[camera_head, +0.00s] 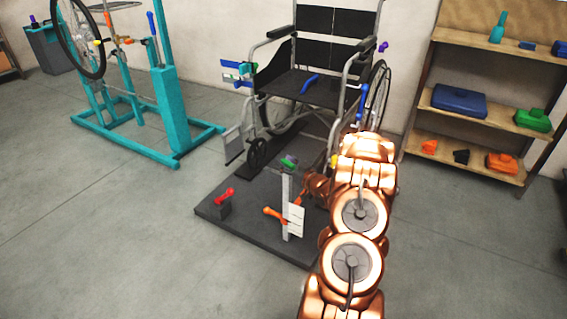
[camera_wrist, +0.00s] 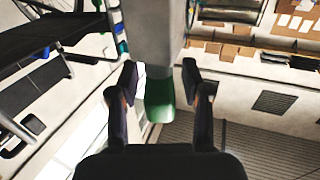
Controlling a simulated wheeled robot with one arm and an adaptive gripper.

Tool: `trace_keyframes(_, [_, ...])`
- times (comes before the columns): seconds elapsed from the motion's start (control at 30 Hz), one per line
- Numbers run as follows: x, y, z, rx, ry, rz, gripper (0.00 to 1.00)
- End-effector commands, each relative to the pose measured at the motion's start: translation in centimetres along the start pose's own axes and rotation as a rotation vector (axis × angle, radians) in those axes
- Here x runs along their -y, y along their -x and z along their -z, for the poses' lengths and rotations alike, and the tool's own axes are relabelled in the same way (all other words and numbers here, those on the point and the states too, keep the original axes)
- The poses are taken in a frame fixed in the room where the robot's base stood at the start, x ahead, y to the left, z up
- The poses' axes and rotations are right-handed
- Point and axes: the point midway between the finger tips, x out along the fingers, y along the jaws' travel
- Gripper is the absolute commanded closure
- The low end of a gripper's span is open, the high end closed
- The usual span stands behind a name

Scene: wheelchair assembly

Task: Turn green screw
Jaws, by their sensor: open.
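The green screw (camera_head: 289,163) is at the top of an upright grey post (camera_head: 287,225) on the dark platform in the head view. In the wrist view the green screw (camera_wrist: 160,102) shows at the end of the pale post (camera_wrist: 155,35), between the two dark fingers of my gripper (camera_wrist: 160,76). The fingers are spread, with a visible gap on each side of the screw, so my gripper is open around it and not clamped. In the head view my gripper is mostly hidden by my copper arm.
An orange-handled part (camera_head: 273,214) is on the post, and a red part (camera_head: 224,195) stands on the platform (camera_head: 243,222). A wheelchair (camera_head: 315,85) is behind. A teal stand (camera_head: 170,105) is left, shelves (camera_head: 470,125) right. The left floor is clear.

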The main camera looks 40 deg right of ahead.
Motion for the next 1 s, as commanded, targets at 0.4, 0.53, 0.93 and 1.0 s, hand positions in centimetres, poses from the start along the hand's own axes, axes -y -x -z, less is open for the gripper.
trace_keyframes(0.4, [-0.01, -1.46, 0.08, -0.001, 0.001, 0.000, 0.52])
trace_keyframes(0.53, [-0.02, -1.43, 0.06, -0.001, 0.001, -0.001, 0.57])
trace_keyframes(0.93, [-0.04, -1.39, 0.04, 0.000, 0.001, -0.001, 0.99])
trace_keyframes(1.0, [-0.04, -1.39, 0.04, 0.000, 0.001, -0.001, 1.00])
